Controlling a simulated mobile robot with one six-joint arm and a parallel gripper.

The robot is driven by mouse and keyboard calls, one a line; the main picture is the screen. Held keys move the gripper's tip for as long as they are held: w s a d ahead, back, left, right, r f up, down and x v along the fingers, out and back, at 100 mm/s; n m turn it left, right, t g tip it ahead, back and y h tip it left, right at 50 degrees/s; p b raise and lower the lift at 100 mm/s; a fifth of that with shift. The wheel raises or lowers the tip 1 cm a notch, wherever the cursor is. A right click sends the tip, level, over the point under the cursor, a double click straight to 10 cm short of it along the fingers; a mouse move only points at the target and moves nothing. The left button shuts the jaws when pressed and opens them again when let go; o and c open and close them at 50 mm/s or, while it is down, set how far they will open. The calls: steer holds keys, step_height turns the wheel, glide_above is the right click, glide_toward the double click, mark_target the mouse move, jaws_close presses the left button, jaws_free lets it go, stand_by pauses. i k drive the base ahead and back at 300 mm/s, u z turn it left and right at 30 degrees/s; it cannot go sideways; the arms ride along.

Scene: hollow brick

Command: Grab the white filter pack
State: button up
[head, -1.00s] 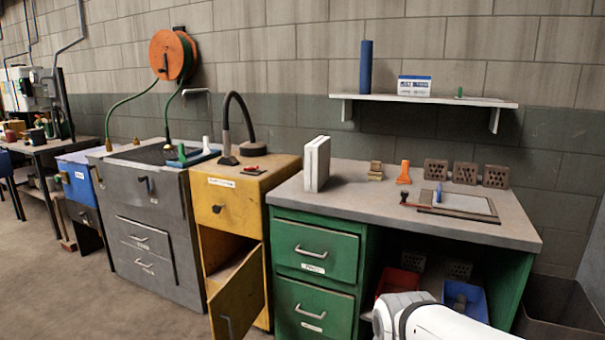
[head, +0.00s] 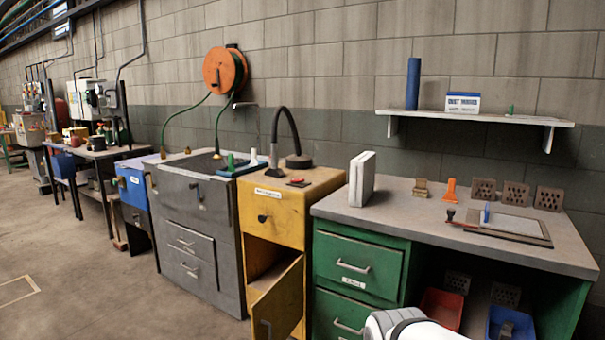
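A white, flat, upright block that looks like the white filter pack (head: 362,179) stands on the left end of the grey worktop of the green desk (head: 450,222). It rests on its narrow edge, with nothing touching it. A white part of my arm shows at the bottom of the head view, in front of the green drawers. My gripper is outside the view.
The yellow cabinet (head: 283,206) left of the desk has its door (head: 277,297) hanging open. Several hollow bricks (head: 515,194), an orange tool (head: 450,190) and a tray (head: 508,223) stand farther right on the worktop. A shelf (head: 470,117) hangs above. Floor at left is clear.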

mark_target(362, 168)
steer(key=u, duration=0.15)
steer(key=i, duration=1.2)
steer(key=z, duration=0.5)
steer(key=i, duration=0.75)
steer(key=z, duration=0.6)
